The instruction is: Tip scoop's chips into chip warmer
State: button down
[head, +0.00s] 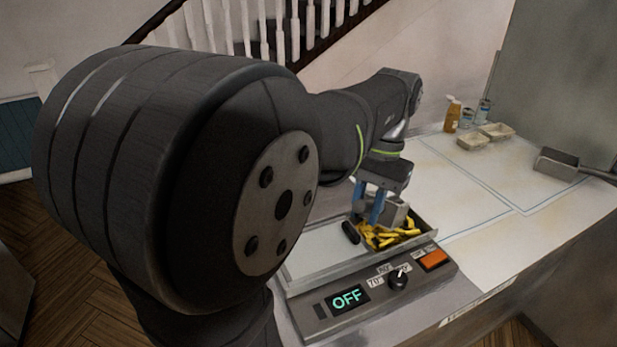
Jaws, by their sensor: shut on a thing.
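The chip warmer (330,322) is a grey metal unit at the front of the counter, with a display reading OFF. Yellow chips (385,238) lie in its open right-hand part. My gripper (367,217), with blue fingers, is low over the warmer's back edge. It is shut on a grey metal scoop (396,211), which sits just above and behind the chips and looks tilted. The scoop's handle is mostly hidden by the fingers. I cannot tell whether chips are still in the scoop. A black grip (350,232) shows left of the fingers.
A second grey scoop-like tool (557,164) lies at the right. Two pale trays (473,142) (496,131), a sauce bottle (452,114) and shakers (483,108) stand at the back. The white counter (450,190) between is clear. My arm hides much of the left.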

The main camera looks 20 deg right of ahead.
jog(key=shift+w+d+r+g+y, duration=0.3)
jog(key=shift+w+d+r+y, duration=0.15)
jog(key=shift+d+r, duration=0.25)
jog(key=shift+w+d+r+g+y, duration=0.35)
jog(key=shift+d+r+y, duration=0.2)
jog(key=shift+d+r, duration=0.1)
dwell(0.7)
jog(key=shift+s+a+f+t+h, duration=0.25)
jog(key=shift+a+f+h, duration=0.1)
jog(key=shift+a, duration=0.1)
jog(key=shift+s+a+f+t+h, duration=0.1)
jog(key=shift+s+a+f+h, duration=0.15)
jog(key=shift+a+f, duration=0.15)
jog(key=shift+s+a+f+t+h, duration=0.25)
jog(key=shift+s+a+f+h, duration=0.1)
jog(key=shift+a+f, duration=0.2)
jog(key=shift+s+a+f+t+h, duration=0.25)
jog(key=shift+a+f+h, duration=0.1)
jog(key=shift+a+f, duration=0.15)
jog(key=s+a+f+t+h, duration=0.2)
jog(key=a+f+h, duration=0.1)
jog(key=f+h, duration=0.1)
jog(key=shift+a+f+t+h, duration=0.3)
jog(key=shift+f+h, duration=0.1)
jog(key=shift+f, duration=0.15)
